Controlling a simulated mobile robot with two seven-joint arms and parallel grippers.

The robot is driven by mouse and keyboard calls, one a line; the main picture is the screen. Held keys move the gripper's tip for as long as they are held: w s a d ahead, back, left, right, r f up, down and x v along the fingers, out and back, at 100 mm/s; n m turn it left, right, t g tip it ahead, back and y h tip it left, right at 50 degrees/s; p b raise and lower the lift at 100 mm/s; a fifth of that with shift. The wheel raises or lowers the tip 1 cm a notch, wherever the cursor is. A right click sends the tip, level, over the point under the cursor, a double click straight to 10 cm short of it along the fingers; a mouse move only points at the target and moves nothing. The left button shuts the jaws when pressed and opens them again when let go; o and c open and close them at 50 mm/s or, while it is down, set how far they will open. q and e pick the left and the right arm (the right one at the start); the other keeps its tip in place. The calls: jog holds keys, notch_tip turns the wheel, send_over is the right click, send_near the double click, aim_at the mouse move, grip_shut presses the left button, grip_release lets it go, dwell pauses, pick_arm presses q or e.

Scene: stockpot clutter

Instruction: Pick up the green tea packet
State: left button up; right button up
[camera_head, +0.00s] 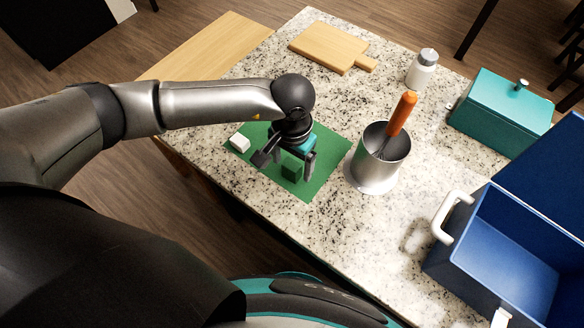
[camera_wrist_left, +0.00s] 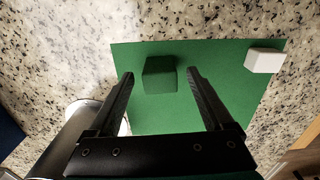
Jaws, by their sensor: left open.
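A small dark green block-shaped packet (camera_head: 292,168) stands on a green mat (camera_head: 322,180) on the granite counter. My left gripper (camera_head: 286,170) is above the mat, right by the packet, with its fingers pointing down. In the left wrist view the packet (camera_wrist_left: 160,73) shows between and beyond the two open fingertips (camera_wrist_left: 160,77), nearer the left one. No contact between fingers and packet can be made out. My right gripper is not in view.
A white block (camera_head: 239,143) lies at the mat's left corner. A metal pot (camera_head: 372,178) with an orange-handled whisk (camera_head: 402,113) stands close right of the mat. A blue crate (camera_head: 500,245), teal box (camera_head: 500,115), white shaker (camera_head: 422,70) and cutting board (camera_head: 328,46) stand farther off.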

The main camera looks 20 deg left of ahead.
pick_arm(q)
notch_tip(320, 180, down, 2)
jog(key=shift+f, duration=0.2)
grip_shut()
dwell(0.6)
